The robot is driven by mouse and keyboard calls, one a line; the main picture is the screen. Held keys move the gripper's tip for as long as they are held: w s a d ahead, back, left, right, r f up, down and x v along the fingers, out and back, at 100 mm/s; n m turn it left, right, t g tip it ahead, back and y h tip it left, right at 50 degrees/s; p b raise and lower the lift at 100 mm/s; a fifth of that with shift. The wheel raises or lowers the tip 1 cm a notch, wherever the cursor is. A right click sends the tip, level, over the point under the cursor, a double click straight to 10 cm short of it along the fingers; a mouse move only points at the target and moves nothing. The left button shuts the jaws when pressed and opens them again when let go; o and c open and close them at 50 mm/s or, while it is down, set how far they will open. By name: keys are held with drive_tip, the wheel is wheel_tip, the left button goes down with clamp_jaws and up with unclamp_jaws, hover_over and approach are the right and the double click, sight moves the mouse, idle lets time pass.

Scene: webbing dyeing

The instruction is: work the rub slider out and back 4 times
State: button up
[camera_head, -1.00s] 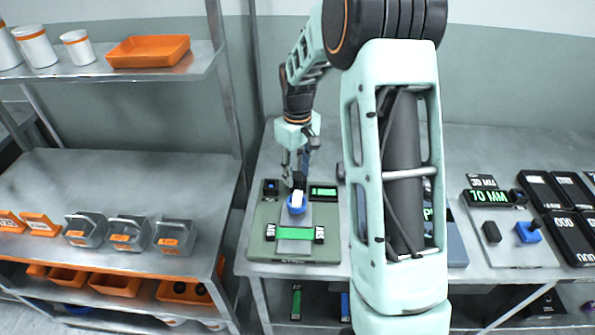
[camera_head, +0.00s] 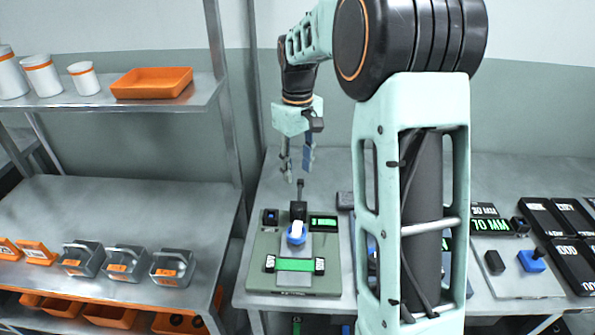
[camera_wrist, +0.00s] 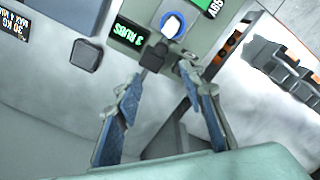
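The rub slider (camera_head: 297,213) is a black upright handle with a blue round collar and white nub. It sits toward the back of a grey-green rub tester (camera_head: 262,281), behind a green strip (camera_head: 295,265). My gripper (camera_head: 299,176) is open and empty, with its fingers just above the handle top. In the wrist view, the slider handle (camera_wrist: 154,57) appears just beyond and between the spread fingertips (camera_wrist: 160,74), seemingly untouched. The tester's display (camera_wrist: 129,34) reads "3 RUBS" in green.
A shelf with an orange tray (camera_head: 152,83) and white cups stands at the left. Grey handled blocks (camera_head: 127,262) sit on the left bench. Right of my arm lie another panel (camera_head: 515,282) and black cases.

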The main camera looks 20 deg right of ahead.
sight(298, 207)
drive_tip(key=f+n+b, duration=0.2)
drive_tip(key=f, duration=0.2)
drive_tip(key=f+n+b, duration=0.2)
drive_tip(key=f, duration=0.2)
drive_tip(key=f+n+b, duration=0.2)
drive_tip(key=f, duration=0.2)
drive_tip(key=shift+s+b, duration=0.3)
clamp_jaws()
idle(0.4)
